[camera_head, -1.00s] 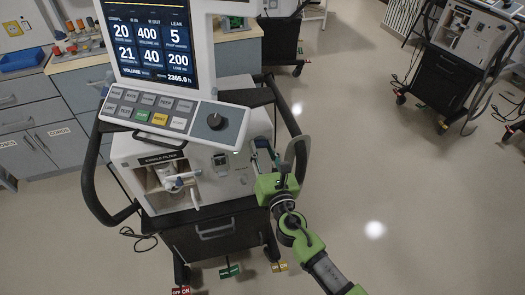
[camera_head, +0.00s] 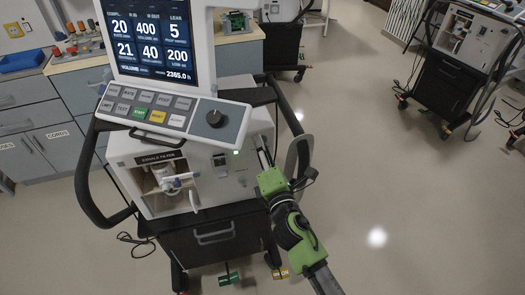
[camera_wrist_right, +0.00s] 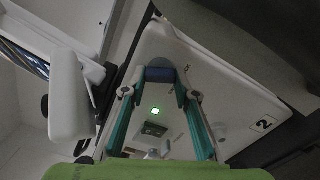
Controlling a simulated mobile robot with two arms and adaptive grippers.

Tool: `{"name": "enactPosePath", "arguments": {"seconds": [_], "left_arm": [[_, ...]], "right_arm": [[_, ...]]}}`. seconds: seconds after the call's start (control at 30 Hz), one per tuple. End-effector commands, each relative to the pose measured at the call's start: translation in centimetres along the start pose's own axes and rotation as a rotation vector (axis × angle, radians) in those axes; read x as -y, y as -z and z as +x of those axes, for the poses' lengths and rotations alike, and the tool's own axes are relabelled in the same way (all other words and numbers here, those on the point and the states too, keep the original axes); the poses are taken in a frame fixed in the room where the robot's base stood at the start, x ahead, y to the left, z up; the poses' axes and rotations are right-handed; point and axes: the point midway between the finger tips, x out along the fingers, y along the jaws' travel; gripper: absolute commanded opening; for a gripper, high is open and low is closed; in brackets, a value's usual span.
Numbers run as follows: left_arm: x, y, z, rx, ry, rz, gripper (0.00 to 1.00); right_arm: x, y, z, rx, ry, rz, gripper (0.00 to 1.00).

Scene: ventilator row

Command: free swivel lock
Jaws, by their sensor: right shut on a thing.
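The ventilator stands in the head view with its lit screen (camera_head: 150,40), key panel (camera_head: 165,112) and white body (camera_head: 235,180). My right gripper (camera_head: 264,157) is at the right side of that body, beside the dark side rail. In the right wrist view its two teal-padded fingers (camera_wrist_right: 158,84) close on a dark blue piece (camera_wrist_right: 160,74) in front of a white panel. I cannot tell for sure that this piece is the swivel lock. In the head view the gripped piece is too small and partly hidden to make out. My left gripper is not in view.
The ventilator's dark side rails (camera_head: 92,190) flank it, and green (camera_head: 230,279) and yellow (camera_head: 281,273) tags show at its base. A drawer counter (camera_head: 40,120) stands behind left. Another cart (camera_head: 445,90) stands at the back right. The floor to the right is open.

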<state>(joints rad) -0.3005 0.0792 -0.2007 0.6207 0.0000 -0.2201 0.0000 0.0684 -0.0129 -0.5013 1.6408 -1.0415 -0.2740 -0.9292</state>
Motion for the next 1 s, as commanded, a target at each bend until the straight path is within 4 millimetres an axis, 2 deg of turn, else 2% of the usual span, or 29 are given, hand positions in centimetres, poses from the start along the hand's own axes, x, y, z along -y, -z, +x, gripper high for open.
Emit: {"name": "enactPosePath", "arguments": {"seconds": [0.2,0.5,1.0], "left_arm": [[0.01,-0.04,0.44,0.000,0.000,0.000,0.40],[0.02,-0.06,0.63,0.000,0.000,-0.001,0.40],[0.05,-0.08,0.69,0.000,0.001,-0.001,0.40]], "right_arm": [[0.05,0.03,-0.04,0.001,0.002,0.182,0.06],[-0.06,0.03,-0.04,0.000,0.002,0.352,0.06],[-0.10,0.00,-0.03,0.000,0.002,0.425,0.06]]}}
